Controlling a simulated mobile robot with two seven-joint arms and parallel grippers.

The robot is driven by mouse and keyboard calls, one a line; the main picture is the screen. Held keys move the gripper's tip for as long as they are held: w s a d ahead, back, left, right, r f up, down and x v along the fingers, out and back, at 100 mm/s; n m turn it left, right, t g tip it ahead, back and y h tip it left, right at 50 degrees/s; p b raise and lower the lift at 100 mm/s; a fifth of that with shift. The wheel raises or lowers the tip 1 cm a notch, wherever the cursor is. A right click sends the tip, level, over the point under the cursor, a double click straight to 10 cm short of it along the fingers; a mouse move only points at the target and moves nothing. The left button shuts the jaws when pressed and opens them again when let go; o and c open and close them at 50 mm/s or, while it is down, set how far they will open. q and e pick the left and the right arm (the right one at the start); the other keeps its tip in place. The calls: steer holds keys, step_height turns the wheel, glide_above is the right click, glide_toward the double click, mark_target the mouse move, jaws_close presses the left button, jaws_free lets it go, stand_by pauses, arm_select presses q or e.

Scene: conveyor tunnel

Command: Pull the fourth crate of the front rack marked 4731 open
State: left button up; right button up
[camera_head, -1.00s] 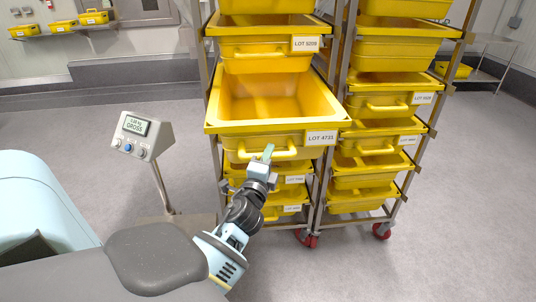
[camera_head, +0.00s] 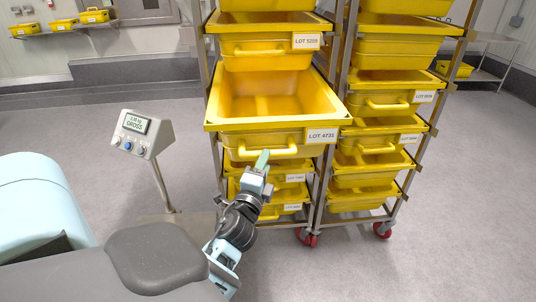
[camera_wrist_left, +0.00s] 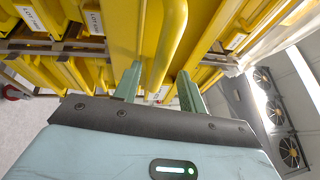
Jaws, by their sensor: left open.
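The yellow crate (camera_head: 222,126) marked LOT 4731 stands far out of the front rack, its empty inside showing from above. Its label (camera_head: 321,135) is on the right of its front, and its bar handle (camera_head: 285,152) is on the front face. The handle (camera_wrist_left: 172,45) also shows in the left wrist view, running between the lines of my two fingers. My left gripper (camera_head: 262,160) is open at the handle's middle; in the left wrist view its fingers (camera_wrist_left: 160,88) stand apart. I cannot tell whether they touch the handle. My right gripper is out of view.
A crate marked LOT 5209 (camera_head: 265,44) sits above, and more crates sit below. A second rack (camera_head: 409,185) on red casters stands to the right. A scale display (camera_head: 143,133) on a post stands at left. Grey floor (camera_head: 460,230) is clear at right.

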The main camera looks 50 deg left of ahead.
arm_select(q)
steer(key=v, duration=0.3)
steer(key=shift+s+d, duration=0.2)
steer(key=shift+s, duration=0.1)
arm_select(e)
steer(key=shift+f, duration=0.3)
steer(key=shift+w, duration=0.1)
arm_select(q)
steer(key=s+d+f+n+g+h+p, duration=0.35)
steer(key=s+d+f+h+p, duration=0.2)
steer(key=s+d+f, duration=0.6)
steer(key=s+d+f+n+g+h+p, duration=0.2)
steer(key=s+d+f+n+h, duration=0.1)
steer(key=s, duration=0.6)
steer(key=s+d+f+n+g+h+p, duration=0.2)
steer(key=s+d+f+n+g+h, duration=0.1)
steer(key=s+d, duration=0.4)
step_height(320, 180, down, 2)
steer(key=s+n, duration=0.1)
steer(key=s, duration=0.2)
steer(key=shift+f+n, duration=0.2)
steer(key=shift+n, duration=0.15)
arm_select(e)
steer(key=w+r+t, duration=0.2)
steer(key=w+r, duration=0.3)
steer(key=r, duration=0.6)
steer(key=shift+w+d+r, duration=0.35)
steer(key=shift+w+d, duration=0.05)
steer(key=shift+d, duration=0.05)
